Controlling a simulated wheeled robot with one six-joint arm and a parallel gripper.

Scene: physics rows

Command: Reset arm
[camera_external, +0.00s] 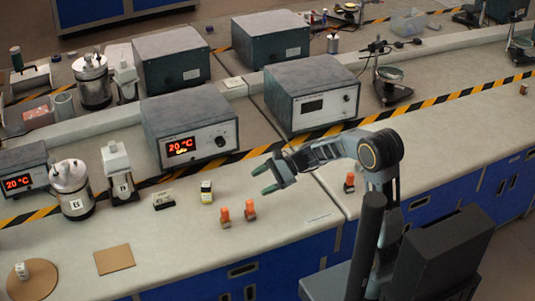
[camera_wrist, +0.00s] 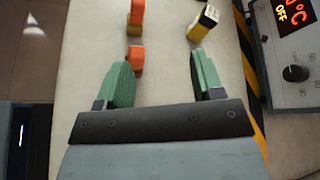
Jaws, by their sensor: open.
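My gripper (camera_external: 267,178) is held above the light grey bench top, with its green fingers apart and nothing between them. In the wrist view my gripper (camera_wrist: 158,80) also shows open and empty. My arm (camera_external: 340,150) reaches left from its column over the bench. Two orange-topped pieces, one (camera_external: 250,210) nearer the gripper and one (camera_external: 225,217) farther left, stand on the bench to the left of and below the gripper in the outside view. In the wrist view an orange piece (camera_wrist: 136,58) lies beyond the fingertips.
Another orange piece (camera_external: 349,182) stands behind my arm. Boxes with displays, one reading 20 °C (camera_external: 188,125), line the striped tape (camera_external: 250,152). A brown square pad (camera_external: 114,259) lies at left.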

